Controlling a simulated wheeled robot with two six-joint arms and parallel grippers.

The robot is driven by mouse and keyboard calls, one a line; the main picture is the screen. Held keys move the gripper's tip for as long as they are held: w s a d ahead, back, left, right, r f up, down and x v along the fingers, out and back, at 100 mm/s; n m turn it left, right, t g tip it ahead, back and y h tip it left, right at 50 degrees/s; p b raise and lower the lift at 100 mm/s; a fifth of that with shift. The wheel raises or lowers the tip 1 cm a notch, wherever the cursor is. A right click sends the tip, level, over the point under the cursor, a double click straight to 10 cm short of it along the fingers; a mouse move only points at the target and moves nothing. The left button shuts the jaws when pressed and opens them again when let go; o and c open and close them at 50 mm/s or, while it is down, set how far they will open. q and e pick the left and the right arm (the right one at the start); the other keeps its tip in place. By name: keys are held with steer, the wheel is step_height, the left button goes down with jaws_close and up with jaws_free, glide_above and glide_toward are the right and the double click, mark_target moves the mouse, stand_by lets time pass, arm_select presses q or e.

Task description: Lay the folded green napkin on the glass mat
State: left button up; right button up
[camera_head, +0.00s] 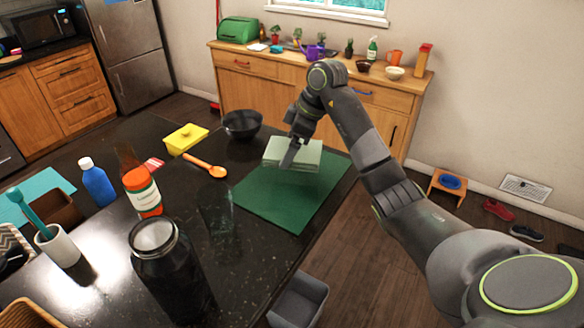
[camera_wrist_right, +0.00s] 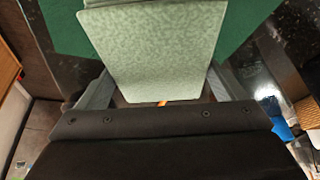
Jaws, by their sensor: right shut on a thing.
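The folded napkin (camera_head: 305,153) is pale green and sits over the far end of a dark green mat (camera_head: 285,203) on the black counter. This mat appears to be the glass mat. My right gripper (camera_head: 290,153) is shut on the napkin. In the right wrist view the napkin (camera_wrist_right: 155,48) is flat between the two fingers, with the dark green mat (camera_wrist_right: 62,28) behind it. I cannot tell whether the napkin touches the mat. A clear glass (camera_head: 217,208) stands by the mat's left edge. My left gripper is not in view.
A black bowl (camera_head: 242,125), an orange spoon (camera_head: 207,166) and a yellow dish (camera_head: 185,138) lie left of the napkin. A dark jar (camera_head: 172,275) and an orange-white bottle (camera_head: 142,191) stand nearer. The near part of the mat is clear.

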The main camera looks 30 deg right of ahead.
mark_target(285, 177)
step_height(285, 177, down, 2)
steer(key=shift+w+f+p, duration=0.15)
steer(key=shift+f+p, duration=0.1)
steer(key=shift+p, duration=0.1)
steer(key=shift+a+f, duration=0.15)
steer(key=shift+f, duration=0.45)
step_height(285, 177, down, 2)
steer(key=shift+f+p, duration=0.2)
steer(key=shift+p, duration=0.5)
steer(key=shift+f, duration=0.25)
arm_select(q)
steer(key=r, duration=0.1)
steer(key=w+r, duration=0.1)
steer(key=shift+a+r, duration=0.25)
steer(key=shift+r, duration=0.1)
arm_select(e)
steer(key=shift+f, duration=0.1)
